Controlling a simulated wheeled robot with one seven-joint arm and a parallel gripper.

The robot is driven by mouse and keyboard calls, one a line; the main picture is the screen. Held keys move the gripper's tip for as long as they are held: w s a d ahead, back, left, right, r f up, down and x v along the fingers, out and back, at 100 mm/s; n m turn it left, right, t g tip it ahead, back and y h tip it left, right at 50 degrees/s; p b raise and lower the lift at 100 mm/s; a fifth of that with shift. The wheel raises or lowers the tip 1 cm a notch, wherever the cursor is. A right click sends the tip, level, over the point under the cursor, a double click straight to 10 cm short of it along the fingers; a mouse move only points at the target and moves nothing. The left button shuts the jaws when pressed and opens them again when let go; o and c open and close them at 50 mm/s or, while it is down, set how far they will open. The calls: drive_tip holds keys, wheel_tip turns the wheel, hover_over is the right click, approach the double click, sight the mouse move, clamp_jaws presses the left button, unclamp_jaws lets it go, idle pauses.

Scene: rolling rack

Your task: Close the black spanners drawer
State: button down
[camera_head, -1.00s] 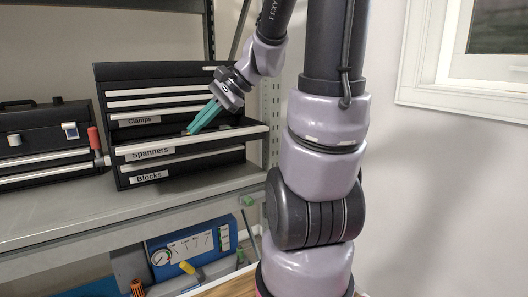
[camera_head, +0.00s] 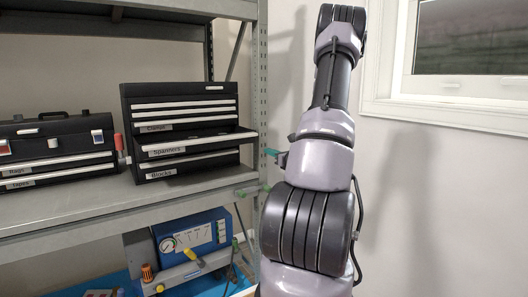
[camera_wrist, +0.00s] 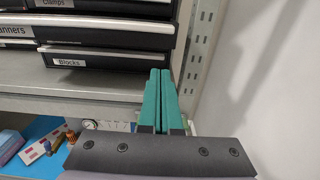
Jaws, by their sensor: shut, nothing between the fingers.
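The black spanners drawer (camera_head: 200,145) is part of a black drawer cabinet on a metal shelf, labelled "Spanners". It is pulled out, standing forward of the drawers above and below. In the wrist view its pale front strip (camera_wrist: 110,27) crosses above the "Blocks" drawer. My gripper (camera_wrist: 161,73) has green fingers pressed together, with nothing between them. They lie below and in front of the drawer near its right end; whether they touch the cabinet I cannot tell. In the head view only a bit of green finger (camera_head: 271,152) shows, the rest hidden behind my arm.
The Clamps drawer (camera_head: 185,124) above and the Blocks drawer (camera_head: 190,165) below look shut. A black toolbox (camera_head: 55,150) stands to the left. A perforated shelf post (camera_wrist: 200,45) rises close to the right of my fingers. A blue gauge unit (camera_head: 190,235) is below.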

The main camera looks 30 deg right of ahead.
drive_tip(key=w, duration=1.2)
drive_tip(key=shift+w+a, duration=0.25)
drive_tip(key=shift+w, duration=0.05)
